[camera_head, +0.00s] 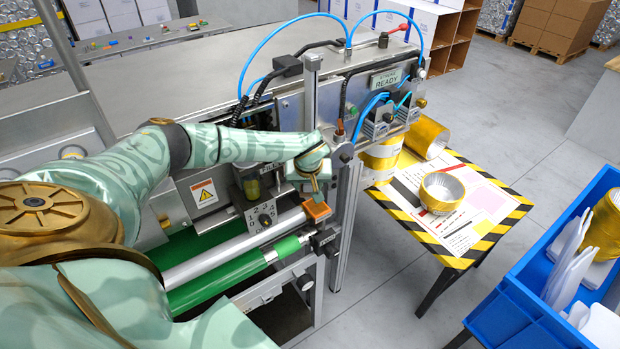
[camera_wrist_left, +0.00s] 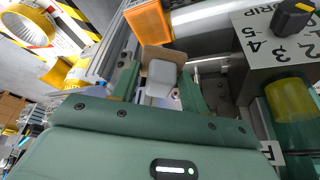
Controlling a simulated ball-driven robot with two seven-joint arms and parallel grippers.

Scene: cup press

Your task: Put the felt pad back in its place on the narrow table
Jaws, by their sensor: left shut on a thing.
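In the left wrist view the orange block (camera_wrist_left: 148,20) is just beyond the fingertips. There my left gripper (camera_wrist_left: 160,74) has its green fingers on either side of a pale grey block with a tan piece behind it; I cannot tell whether these join the orange block. A small table (camera_head: 519,209) with a black and yellow striped edge stands to the right. My right gripper is not in view.
The striped table holds gold rings, one lying open (camera_head: 442,190), and a printed sheet with a pink patch (camera_head: 487,197). A blue crate (camera_head: 520,310) with white pieces and gold rolls stands at the lower right. The machine's metal post (camera_head: 344,215) stands between gripper and striped table.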

